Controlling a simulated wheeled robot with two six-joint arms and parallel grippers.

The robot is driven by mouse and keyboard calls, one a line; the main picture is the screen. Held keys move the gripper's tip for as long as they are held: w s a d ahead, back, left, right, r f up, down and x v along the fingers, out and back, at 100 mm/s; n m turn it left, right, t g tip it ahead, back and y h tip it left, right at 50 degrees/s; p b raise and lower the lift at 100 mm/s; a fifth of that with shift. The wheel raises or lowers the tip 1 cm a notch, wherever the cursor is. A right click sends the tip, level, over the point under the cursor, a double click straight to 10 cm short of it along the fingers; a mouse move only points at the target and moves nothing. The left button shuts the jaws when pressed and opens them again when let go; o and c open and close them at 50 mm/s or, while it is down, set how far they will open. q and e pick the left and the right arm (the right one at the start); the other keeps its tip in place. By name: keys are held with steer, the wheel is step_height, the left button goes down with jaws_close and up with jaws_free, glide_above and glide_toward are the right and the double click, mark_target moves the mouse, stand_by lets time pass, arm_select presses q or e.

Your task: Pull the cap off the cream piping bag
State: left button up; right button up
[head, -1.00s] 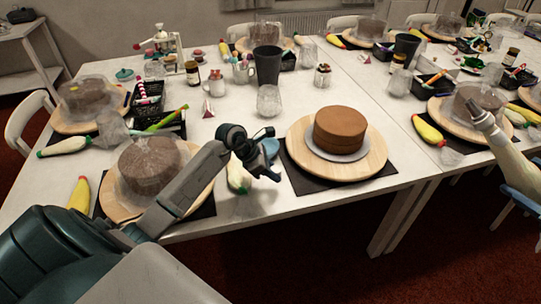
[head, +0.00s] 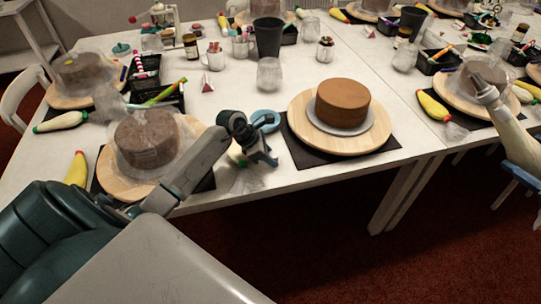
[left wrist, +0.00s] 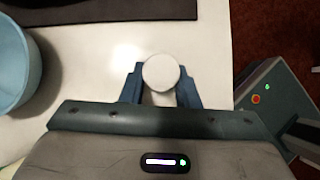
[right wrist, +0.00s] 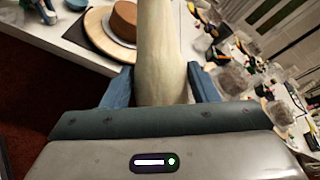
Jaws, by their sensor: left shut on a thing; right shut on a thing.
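The cream piping bag (head: 510,125) stands tilted at the right of the head view, its narrow grey tip pointing up and left. My right gripper (head: 515,180) is shut on its lower part; the pale bag body (right wrist: 162,50) rises between the blue fingers in the right wrist view. My left gripper (head: 264,160) is low over the table's front edge, well apart from the bag. In the left wrist view it is shut on a small white round piece (left wrist: 161,73), which looks like the cap. That piece is hard to make out in the head view.
A blue bowl (head: 264,117) stands just behind my left gripper. A brown cake (head: 342,102) on a wooden turntable (head: 300,120) is to its right, and a wrapped cake (head: 147,140) to its left. A black cup (head: 267,42) and glass (head: 269,73) stand farther back.

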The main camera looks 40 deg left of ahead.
steer(key=shift+s, duration=0.1)
arm_select(q)
steer(key=shift+f, duration=0.25)
arm_select(e)
steer(key=shift+f, duration=0.25)
arm_select(q)
steer(key=o, duration=1)
steer(key=shift+r+p, duration=1.35)
steer(key=shift+r, duration=1.7)
arm_select(e)
steer(key=shift+r, duration=1.55)
